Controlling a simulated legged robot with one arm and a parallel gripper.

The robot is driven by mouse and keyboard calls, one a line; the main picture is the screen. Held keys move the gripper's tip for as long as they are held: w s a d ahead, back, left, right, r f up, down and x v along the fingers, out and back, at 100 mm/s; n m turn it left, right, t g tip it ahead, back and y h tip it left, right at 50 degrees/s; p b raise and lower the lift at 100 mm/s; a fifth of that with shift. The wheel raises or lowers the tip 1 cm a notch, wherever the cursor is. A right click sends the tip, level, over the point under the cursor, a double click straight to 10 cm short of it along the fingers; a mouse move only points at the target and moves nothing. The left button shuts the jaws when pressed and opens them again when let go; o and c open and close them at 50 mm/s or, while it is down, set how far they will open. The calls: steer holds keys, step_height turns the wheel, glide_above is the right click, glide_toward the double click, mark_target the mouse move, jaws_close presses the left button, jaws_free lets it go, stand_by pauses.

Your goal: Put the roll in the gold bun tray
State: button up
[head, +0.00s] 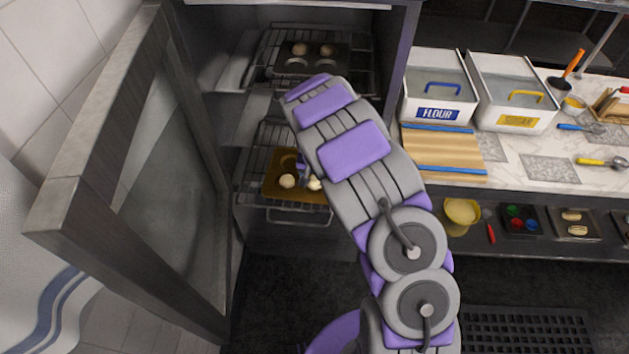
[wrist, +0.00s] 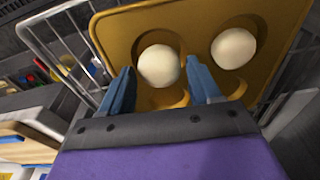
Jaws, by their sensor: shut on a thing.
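The gold bun tray (head: 270,187) sits on the lower rack of the open oven. It fills the upper part of the wrist view (wrist: 108,30) and has round wells. My gripper (wrist: 160,72) is shut on a pale round roll (wrist: 158,65), which shows between the two blue fingers, over or in a well of the tray; the exact height is unclear. A second pale roll (wrist: 233,48) sits in a neighbouring well.
A dark bun tray (head: 313,62) with rolls sits on the upper oven rack. The oven door (head: 165,180) stands open at left. The flour bin (head: 437,92) and sugar bin (head: 513,92) stand on the counter at right, beside a wooden board (head: 440,148).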

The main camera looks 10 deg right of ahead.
steer(key=shift+f, duration=0.85)
steer(key=shift+s, duration=0.15)
steer(key=shift+f, duration=0.1)
